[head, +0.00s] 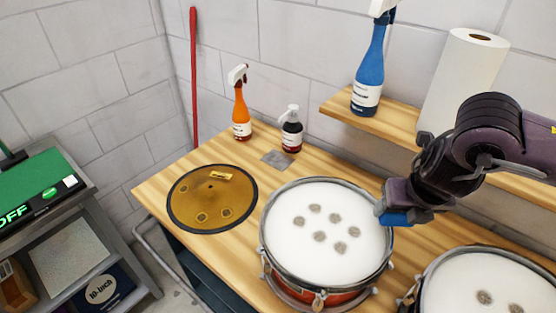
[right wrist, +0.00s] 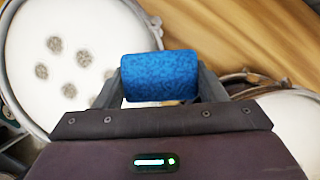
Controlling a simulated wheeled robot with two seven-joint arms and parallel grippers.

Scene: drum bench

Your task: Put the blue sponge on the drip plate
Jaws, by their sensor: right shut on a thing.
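The blue sponge (right wrist: 160,76) is held between the two fingers of my right gripper (right wrist: 159,88) in the right wrist view. In the head view my right gripper (head: 392,205) is at the right edge of the middle drum, with the sponge (head: 397,218) showing under it. A small flat grey square (head: 276,158), which looks like the drip plate, lies on the bench in front of the bottles. It appears bare, and the gripper is well to its right. My left gripper is not in view.
A white-headed drum (head: 328,232) stands between the gripper and the grey square. A brass cymbal (head: 212,198) lies at left. An orange spray bottle (head: 241,108) and a dark bottle (head: 291,132) stand behind the square. A shelf (head: 392,128) holds a blue spray bottle (head: 370,70) and paper roll (head: 465,85).

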